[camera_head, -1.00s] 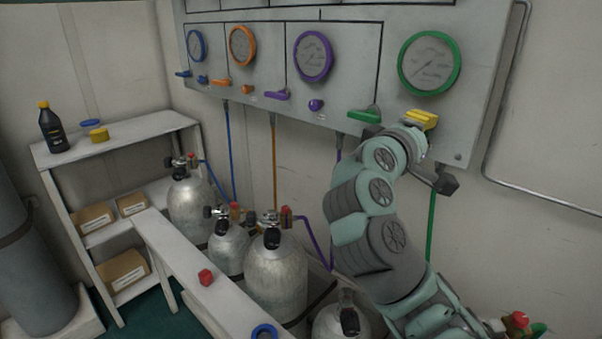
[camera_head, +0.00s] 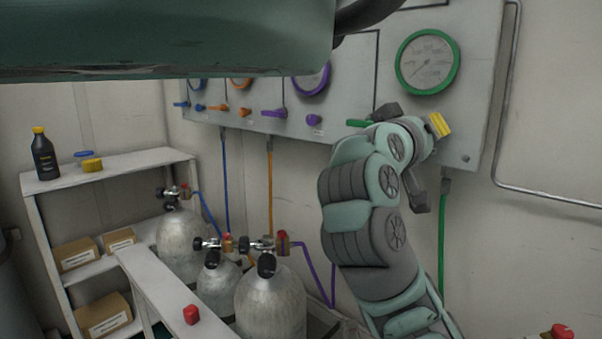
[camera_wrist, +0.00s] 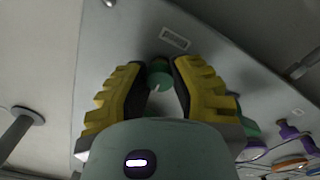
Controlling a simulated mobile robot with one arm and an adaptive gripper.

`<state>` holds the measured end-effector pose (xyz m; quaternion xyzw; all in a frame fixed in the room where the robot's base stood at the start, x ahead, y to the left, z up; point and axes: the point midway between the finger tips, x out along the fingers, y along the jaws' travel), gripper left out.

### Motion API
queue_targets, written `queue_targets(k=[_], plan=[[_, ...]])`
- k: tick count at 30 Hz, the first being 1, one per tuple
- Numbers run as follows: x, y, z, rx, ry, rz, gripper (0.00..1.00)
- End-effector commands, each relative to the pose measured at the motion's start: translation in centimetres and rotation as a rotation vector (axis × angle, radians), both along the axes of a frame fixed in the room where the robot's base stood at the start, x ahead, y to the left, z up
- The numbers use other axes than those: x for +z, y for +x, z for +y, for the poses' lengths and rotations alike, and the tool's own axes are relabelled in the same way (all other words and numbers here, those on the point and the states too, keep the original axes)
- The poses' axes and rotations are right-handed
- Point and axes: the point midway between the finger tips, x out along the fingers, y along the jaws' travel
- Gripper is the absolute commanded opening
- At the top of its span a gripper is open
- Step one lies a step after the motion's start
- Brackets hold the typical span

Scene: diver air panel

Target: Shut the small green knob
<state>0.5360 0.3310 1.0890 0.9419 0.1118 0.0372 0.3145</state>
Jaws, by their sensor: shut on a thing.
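The small green knob (camera_wrist: 159,79) shows in the wrist view, just below a small label on the grey panel. My gripper (camera_wrist: 160,68) is at the panel with its yellow-padded fingers on either side of the knob, shut on it. In the head view my gripper (camera_head: 439,124) is under the large green-rimmed gauge (camera_head: 428,62), with one yellow pad showing; the knob is hidden there behind my wrist. The green lever (camera_head: 357,123) sticks out left of my wrist, partly covered. It also shows in the wrist view at the right of the fingers (camera_wrist: 250,129).
A purple knob (camera_head: 314,120) and purple lever (camera_head: 274,113) sit left on the panel, with orange and blue ones farther left. A green hose (camera_head: 443,240) hangs below. Gas cylinders (camera_head: 270,300) and a shelf (camera_head: 115,165) stand at lower left.

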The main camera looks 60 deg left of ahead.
Motion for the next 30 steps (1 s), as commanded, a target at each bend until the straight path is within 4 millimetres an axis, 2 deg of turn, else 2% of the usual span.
queue_targets(k=[21,22,30], plan=[[-0.10,0.01,0.08,0.002,0.067,0.020,0.00],[-0.10,0.01,0.07,0.002,0.067,0.020,0.28],[-0.03,0.04,0.00,0.000,0.068,0.019,0.56]])
